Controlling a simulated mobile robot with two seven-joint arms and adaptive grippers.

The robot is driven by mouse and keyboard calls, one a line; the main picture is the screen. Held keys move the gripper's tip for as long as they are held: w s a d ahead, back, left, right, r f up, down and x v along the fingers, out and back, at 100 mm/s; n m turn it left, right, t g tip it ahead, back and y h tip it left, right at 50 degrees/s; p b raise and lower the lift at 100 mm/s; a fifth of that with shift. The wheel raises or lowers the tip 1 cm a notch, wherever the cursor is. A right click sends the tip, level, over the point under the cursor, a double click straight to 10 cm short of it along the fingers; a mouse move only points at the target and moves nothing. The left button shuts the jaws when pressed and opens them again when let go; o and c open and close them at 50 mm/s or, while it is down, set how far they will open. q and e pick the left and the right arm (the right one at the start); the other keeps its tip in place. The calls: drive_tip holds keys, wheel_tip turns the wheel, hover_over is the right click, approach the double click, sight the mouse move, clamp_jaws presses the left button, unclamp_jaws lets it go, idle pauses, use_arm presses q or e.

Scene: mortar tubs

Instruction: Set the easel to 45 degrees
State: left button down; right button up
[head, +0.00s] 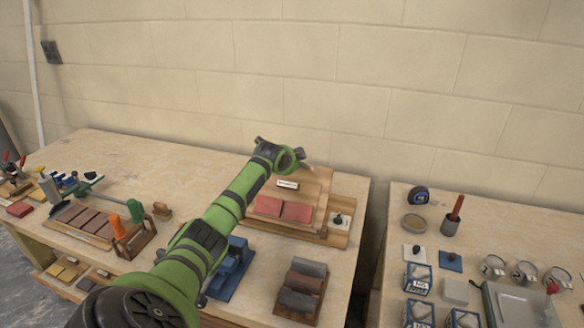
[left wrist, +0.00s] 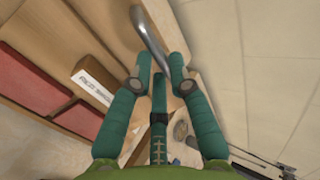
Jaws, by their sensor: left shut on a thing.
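The easel is a wooden board (head: 318,187) on a wooden base (head: 338,238) at the back right of the left bench. Two red tiles (head: 283,209) and a small white label (head: 288,184) are on the board. The board's angle cannot be read. My left gripper (head: 303,158) is at the board's upper edge, its fingertips partly hidden by the arm. In the left wrist view, the left gripper (left wrist: 160,68) is shut on a curved grey metal handle (left wrist: 150,38) at the board's edge. The label (left wrist: 93,80) shows beside the fingers. My right gripper is out of view.
A blue holder (head: 232,268) and a rack of grey rolls (head: 303,285) stand in front of the easel. Tools and tiles (head: 92,220) fill the bench's left part. A gap separates the right table (head: 397,235). The wall is close behind.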

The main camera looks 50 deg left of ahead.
use_arm(q)
drive_tip(key=shift+s+r, duration=0.2)
drive_tip(key=shift+s, duration=0.05)
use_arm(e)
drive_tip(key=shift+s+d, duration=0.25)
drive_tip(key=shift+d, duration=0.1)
use_arm(q)
drive_tip(key=shift+t, duration=0.3)
drive_tip(key=c, duration=1.1)
unclamp_jaws()
drive_tip(key=shift+c, duration=0.2)
drive_tip(key=shift+s+d, duration=0.1)
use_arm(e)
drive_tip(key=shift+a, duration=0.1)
use_arm(q)
drive_tip(key=v, duration=1.2)
drive_tip(key=shift+d, duration=0.1)
